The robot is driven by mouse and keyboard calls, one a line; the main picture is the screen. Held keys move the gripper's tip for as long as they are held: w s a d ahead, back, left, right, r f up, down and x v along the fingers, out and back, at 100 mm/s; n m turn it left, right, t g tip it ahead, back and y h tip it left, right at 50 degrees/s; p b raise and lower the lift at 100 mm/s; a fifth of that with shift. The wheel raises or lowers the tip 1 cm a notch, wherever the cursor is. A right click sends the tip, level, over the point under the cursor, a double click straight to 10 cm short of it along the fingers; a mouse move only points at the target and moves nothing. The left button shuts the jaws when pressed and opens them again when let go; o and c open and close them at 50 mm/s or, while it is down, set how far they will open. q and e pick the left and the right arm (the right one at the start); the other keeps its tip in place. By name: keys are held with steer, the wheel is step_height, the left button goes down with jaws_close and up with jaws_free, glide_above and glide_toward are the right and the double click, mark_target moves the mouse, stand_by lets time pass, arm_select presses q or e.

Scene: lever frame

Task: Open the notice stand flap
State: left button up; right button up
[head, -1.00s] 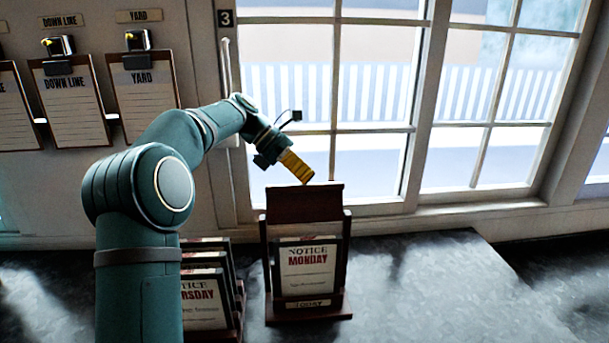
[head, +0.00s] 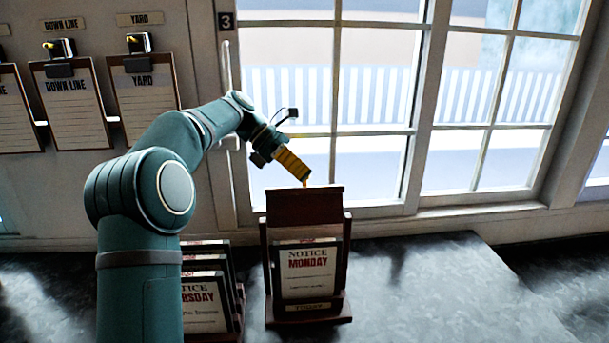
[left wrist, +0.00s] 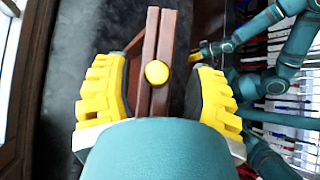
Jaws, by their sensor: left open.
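The notice stand (head: 347,260) is a dark wooden frame on the counter, holding a card that reads NOTICE MONDAY. Its reddish-brown flap (head: 305,208) stands upright at the top, behind the card. My left gripper (head: 304,181) has yellow fingers and points down at the flap's top edge. In the left wrist view the open fingers (left wrist: 157,98) sit on either side of two parallel wooden edges (left wrist: 163,40). A round yellow knob (left wrist: 157,72) shows between the fingers, with gaps on both sides.
A rack of notice cards (head: 205,300) stands left of the stand, partly hidden by my left arm. A window (head: 330,100) is close behind. Clipboards (head: 143,95) hang on the left wall. The counter (head: 430,290) right of the stand is clear.

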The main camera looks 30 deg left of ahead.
arm_select(q)
steer(key=v, duration=0.6)
steer(key=shift+s+a+r, duration=0.1)
stand_by(0.5)
